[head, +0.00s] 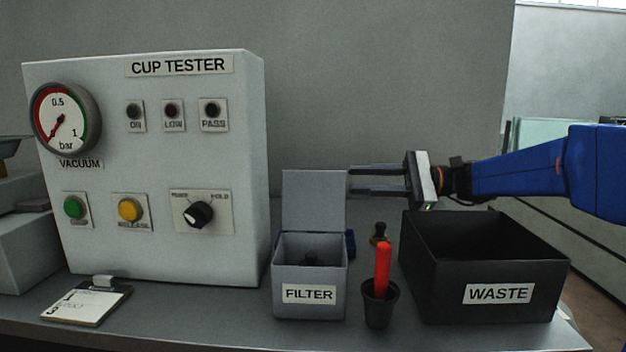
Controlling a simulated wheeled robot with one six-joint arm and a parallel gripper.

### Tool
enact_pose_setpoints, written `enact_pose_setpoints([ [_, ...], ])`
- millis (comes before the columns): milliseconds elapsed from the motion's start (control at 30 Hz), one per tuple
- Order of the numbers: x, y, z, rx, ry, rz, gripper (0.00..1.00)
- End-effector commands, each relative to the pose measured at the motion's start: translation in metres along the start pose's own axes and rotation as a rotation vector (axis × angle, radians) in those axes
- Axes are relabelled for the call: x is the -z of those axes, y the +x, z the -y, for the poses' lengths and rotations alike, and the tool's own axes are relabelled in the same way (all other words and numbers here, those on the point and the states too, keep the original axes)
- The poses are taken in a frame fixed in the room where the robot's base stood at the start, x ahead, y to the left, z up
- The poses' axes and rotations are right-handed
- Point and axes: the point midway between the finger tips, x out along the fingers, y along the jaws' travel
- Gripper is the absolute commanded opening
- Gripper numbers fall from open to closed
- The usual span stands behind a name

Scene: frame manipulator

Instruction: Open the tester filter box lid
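The grey filter box (309,294), labelled FILTER, stands on the bench right of the cup tester. Its lid (313,200) stands up at the back edge, and the box interior shows with a small dark part (311,257) inside. My gripper (352,181) reaches in from the right at the height of the upper lid. Its two fingers are apart with nothing seen between them. The fingertips end at the lid's right edge; I cannot tell whether they touch it or are behind it.
A black WASTE bin (485,292) stands at right, below my arm. A dark cup (378,308) with a red-handled tool (383,268) stands between box and bin. A small dark and brass piece (379,234) is behind it. The cup tester (150,170) stands left.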

Motion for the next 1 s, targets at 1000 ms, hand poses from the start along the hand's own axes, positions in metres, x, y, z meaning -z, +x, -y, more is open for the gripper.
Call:
enact_pose_setpoints([
  [1000, -0.001, 0.114, 0.0, 0.0, -0.001, 0.0, 0.29],
])
